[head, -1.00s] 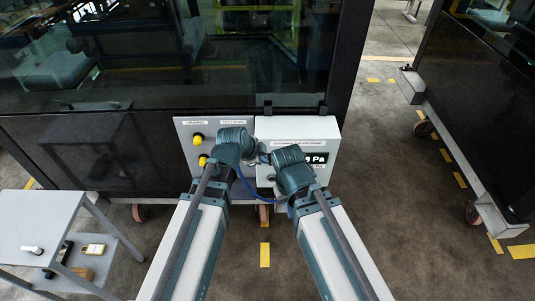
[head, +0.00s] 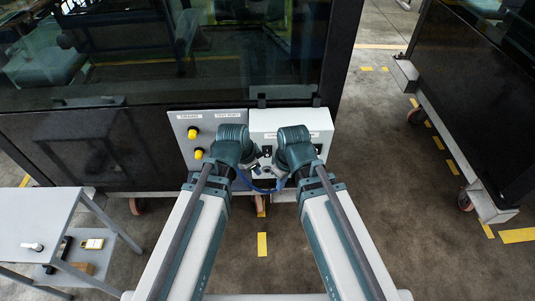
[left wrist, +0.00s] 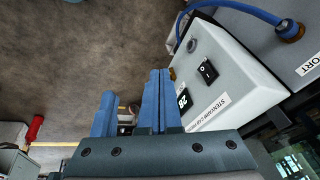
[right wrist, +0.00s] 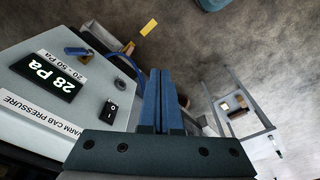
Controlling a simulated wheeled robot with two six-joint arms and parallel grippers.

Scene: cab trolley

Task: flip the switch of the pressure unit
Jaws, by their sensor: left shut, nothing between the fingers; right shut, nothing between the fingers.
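The pressure unit is a pale grey box (head: 290,119) on the cab's lower side. Its black rocker switch (left wrist: 207,72) carries I and O marks and also shows in the right wrist view (right wrist: 108,112); I cannot tell which side is pressed. The unit's display (right wrist: 46,76) reads 28 Pa. My left gripper (left wrist: 160,73) is shut and empty, with its fingers in front of the unit and apart from the switch in the picture. My right gripper (right wrist: 160,72) is shut and empty, with its fingers beside the switch, not visibly touching it.
A grey panel with yellow knobs (head: 194,132) adjoins the unit on the left. A blue hose (left wrist: 235,12) loops close to the unit and my grippers. A grey trolley (head: 40,215) stands at lower left. Another dark cab (head: 480,100) is at right, with open floor between.

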